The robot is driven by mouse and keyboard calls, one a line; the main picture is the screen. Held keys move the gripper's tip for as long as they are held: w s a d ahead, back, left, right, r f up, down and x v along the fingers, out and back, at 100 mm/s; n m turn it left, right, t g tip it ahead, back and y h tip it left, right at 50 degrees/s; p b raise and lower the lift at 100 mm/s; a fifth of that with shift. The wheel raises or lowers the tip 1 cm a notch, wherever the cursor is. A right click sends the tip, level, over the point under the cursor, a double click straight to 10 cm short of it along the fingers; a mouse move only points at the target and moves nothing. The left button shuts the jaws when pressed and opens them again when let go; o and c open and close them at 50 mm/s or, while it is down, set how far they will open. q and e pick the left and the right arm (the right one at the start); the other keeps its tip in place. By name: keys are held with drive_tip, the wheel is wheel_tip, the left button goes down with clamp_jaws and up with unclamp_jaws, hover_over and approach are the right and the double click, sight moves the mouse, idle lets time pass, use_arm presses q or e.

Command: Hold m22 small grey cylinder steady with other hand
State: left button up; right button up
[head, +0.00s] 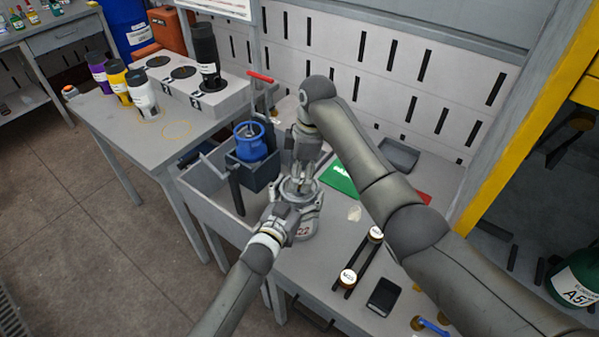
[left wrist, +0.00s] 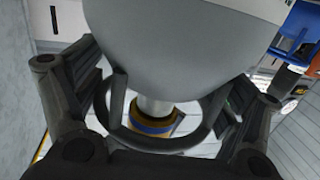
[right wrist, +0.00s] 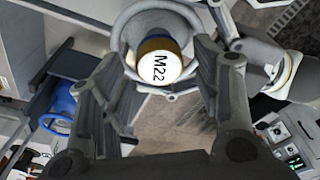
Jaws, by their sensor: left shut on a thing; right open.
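The m22 small grey cylinder (head: 306,230) is at the middle of the head view, at the edge of the workbench. My left gripper (head: 287,217) is shut on the cylinder. My right gripper (head: 304,180) is open above the cylinder's top; its fingers (right wrist: 163,95) lie either side of the cap. Exact finger contact is partly hidden.
A dark bin with a blue valve piece (head: 250,142) stands left of the cylinder. Two small caps on a black rack (head: 348,277) and a black device (head: 384,297) lie to the right. A side table (head: 110,120) with several cylinders stands at back left.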

sight(301, 179)
drive_tip(key=shift+n, duration=0.8)
drive_tip(key=n, duration=0.2)
drive_tip(key=shift+n+g, duration=0.3)
drive_tip(key=n, duration=0.3)
drive_tip(key=shift+g, duration=0.3)
drive_tip(key=shift+f, duration=1.3)
drive_tip(key=shift+s+d+f, duration=0.1)
drive_tip(key=shift+s+f, duration=0.05)
drive_tip(key=shift+f, duration=0.1)
